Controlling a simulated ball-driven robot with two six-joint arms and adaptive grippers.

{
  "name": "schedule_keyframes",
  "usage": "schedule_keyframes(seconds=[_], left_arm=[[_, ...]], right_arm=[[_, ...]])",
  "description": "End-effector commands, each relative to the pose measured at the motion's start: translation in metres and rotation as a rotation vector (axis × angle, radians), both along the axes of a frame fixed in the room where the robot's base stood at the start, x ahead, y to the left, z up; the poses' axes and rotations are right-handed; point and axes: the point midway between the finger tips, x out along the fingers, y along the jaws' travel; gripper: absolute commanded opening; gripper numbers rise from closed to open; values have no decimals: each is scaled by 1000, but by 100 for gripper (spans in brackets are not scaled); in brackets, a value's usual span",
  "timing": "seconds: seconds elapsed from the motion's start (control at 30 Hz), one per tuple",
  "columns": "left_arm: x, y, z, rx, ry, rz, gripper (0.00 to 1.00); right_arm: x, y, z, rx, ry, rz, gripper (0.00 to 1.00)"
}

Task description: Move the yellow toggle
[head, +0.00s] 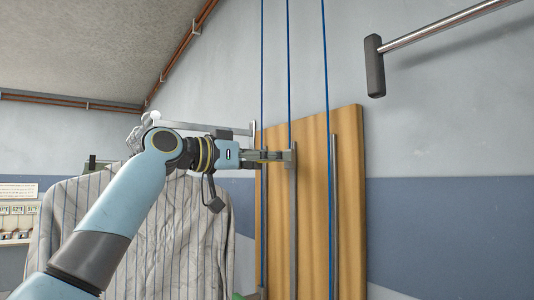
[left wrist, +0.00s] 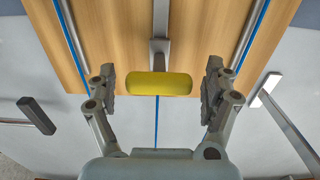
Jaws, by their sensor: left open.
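The yellow toggle (left wrist: 158,84) is a short, rounded crossbar at the end of a grey metal strip (left wrist: 161,30) on a wooden board. My left gripper (head: 280,156) is open at the board in the head view. In the left wrist view, its two fingers (left wrist: 160,76) stand on either side of the toggle, with a gap at each end. The toggle cannot be made out clearly behind the gripper in the head view. My right gripper is not in view.
The wooden board (head: 348,190) carries metal strips and blue cords. A metal bar with a dark end (head: 375,66) juts in at upper right. A striped shirt (head: 195,235) hangs behind my left arm. Wall panels with gauges (head: 17,212) are at far left.

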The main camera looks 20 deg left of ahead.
Motion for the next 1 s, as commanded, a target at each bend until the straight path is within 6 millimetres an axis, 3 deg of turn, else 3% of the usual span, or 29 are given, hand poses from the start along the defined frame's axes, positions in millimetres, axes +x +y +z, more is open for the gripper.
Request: schedule_keyframes(seconds=[0.23, 0.83, 1.0], left_arm=[[0, 0, -1, 1, -1, 0, 83], [0, 0, -1, 0, 0, 0, 5], [0, 0, -4, 0, 0, 1, 3]], right_arm=[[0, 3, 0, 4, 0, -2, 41], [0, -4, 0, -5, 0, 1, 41], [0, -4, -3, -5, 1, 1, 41]])
